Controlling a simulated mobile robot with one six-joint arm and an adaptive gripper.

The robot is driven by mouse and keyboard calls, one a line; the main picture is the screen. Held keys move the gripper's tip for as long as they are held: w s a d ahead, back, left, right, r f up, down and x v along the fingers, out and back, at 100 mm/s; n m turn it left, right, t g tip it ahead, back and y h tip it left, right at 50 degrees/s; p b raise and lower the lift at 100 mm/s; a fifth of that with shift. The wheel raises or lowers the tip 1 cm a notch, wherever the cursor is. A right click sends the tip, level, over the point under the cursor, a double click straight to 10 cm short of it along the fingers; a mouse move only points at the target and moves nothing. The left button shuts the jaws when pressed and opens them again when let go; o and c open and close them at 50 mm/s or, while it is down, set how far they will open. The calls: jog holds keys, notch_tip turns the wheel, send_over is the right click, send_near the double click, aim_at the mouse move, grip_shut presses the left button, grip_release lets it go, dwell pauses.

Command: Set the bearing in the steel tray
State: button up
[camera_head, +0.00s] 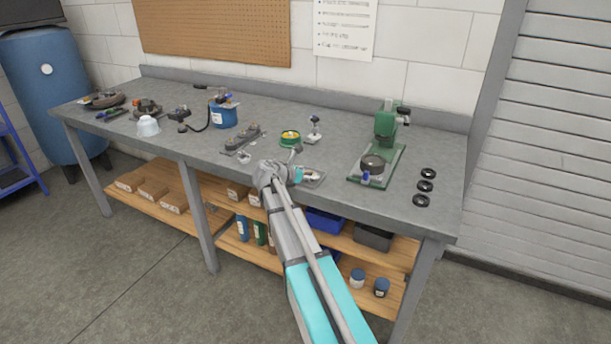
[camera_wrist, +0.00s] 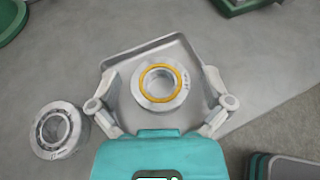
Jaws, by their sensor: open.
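The steel tray (camera_wrist: 160,52) is a shallow grey tray lying on the bench near its front edge; it also shows in the head view (camera_head: 318,181). A silver bearing with an orange-yellow ring (camera_wrist: 161,84) appears to rest in the tray, its bore facing up. My gripper (camera_wrist: 160,88) is open above the tray, with one finger on each side of this bearing and a gap to it. A second, plain silver bearing (camera_wrist: 59,131) stands on the bench outside the tray, left of my gripper. In the head view my gripper (camera_head: 288,174) partly hides the tray.
A green-based press (camera_head: 376,165) stands to the right, with several black rings (camera_head: 425,186) beyond it. A round green tin (camera_head: 290,138) and a small stand (camera_head: 314,130) are behind the tray. A grey fixture (camera_head: 241,140) lies to the left. The bench front edge is close.

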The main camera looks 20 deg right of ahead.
jog(key=p+v, duration=0.4)
jog(key=v, duration=0.8)
jog(key=shift+r, duration=0.1)
dwell(0.4)
jog(key=s+a+f+m+g+y, duration=0.1)
jog(key=s+a+f+m+y, duration=0.2)
jog(key=s+m, duration=0.4)
jog(key=s+a+f+m+g+y, duration=0.1)
jog(key=s+a+f+m+y, duration=0.3)
jog(key=s+a+m+y, duration=0.1)
jog(key=s+a+f+m+g+y, duration=0.1)
jog(key=s+a+f+m+y, duration=0.3)
jog(key=s+m, duration=0.5)
jog(key=shift+s+a+f+g+y, duration=0.2)
jog(key=shift+s+a+g+y, duration=0.1)
jog(key=shift+s+a+y, duration=0.5)
jog(key=shift+s+d, duration=0.15)
notch_tip(320, 180, up, 12)
jog(key=p, duration=1.2)
jog(key=shift+f, duration=0.2)
